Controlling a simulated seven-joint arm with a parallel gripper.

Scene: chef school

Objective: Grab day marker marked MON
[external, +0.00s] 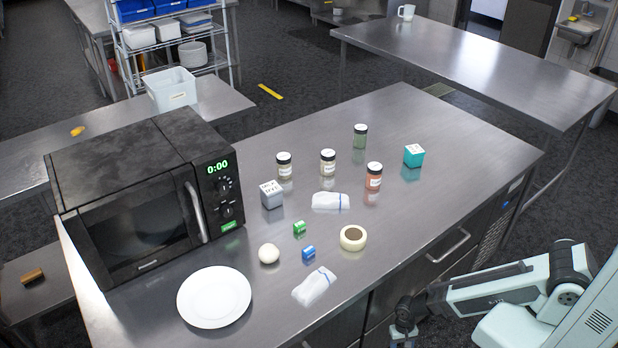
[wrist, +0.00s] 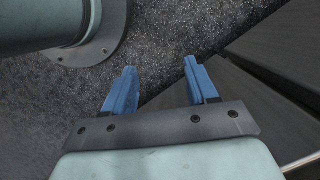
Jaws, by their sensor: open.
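Four lettered or plain small blocks might be markers, but I cannot read MON on any: a small green block (external: 299,228), a small blue block (external: 308,252), a teal cube with a white top (external: 413,155) and a grey cube with dark lettering (external: 271,194). All rest on the steel counter (external: 455,150). My gripper (wrist: 158,82) has two blue fingers apart, with nothing between them. In the external view, the end of my arm is low at the counter's front side, away from the blocks. The wrist view shows only floor, dark cabinet fronts and part of my arm.
Several spice jars (external: 328,162) stand behind a white wrapped bundle (external: 330,201). A tape roll (external: 353,237), a white ball (external: 269,253) and another bundle (external: 314,287) lie near the small blocks. A plate (external: 214,297) and microwave (external: 145,200) are at left. The counter's right side is clear.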

